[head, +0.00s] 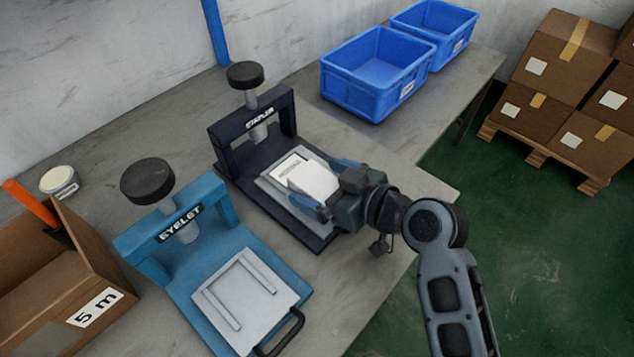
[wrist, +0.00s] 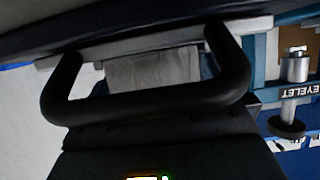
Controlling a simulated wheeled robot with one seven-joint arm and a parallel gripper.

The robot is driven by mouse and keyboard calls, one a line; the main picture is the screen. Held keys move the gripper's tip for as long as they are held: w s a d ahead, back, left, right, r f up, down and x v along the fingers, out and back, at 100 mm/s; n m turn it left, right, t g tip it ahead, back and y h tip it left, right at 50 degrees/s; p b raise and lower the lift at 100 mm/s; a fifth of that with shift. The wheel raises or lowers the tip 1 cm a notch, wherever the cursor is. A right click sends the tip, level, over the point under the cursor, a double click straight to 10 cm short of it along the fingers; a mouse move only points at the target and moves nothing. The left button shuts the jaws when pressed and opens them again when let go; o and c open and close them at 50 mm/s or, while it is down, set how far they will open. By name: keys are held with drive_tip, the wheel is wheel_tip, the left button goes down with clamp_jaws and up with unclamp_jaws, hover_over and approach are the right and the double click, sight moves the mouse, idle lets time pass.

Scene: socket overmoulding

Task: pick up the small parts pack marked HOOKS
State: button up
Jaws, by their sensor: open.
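A small white pack (head: 305,177) with dark print lies on the light plate of the dark press marked STAPLE. The print is too small to read surely. My gripper (head: 325,187) is open at the pack's near right end, with one blue finger at each side of it. Whether the fingers touch it I cannot tell. In the wrist view the pale pack (wrist: 155,68) shows behind a black loop handle (wrist: 150,108), which hides part of it. My fingers are mostly hidden there.
The blue EYELET press (head: 180,225) stands to the left, with a black handle. A cardboard box marked 5 m (head: 95,305) and a round tub (head: 60,182) are farther left. Two blue crates (head: 365,80) stand at the back. Boxes on a pallet (head: 570,90) are beyond the bench.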

drive_tip(key=shift+r, duration=0.1)
drive_tip(key=c, duration=1.1)
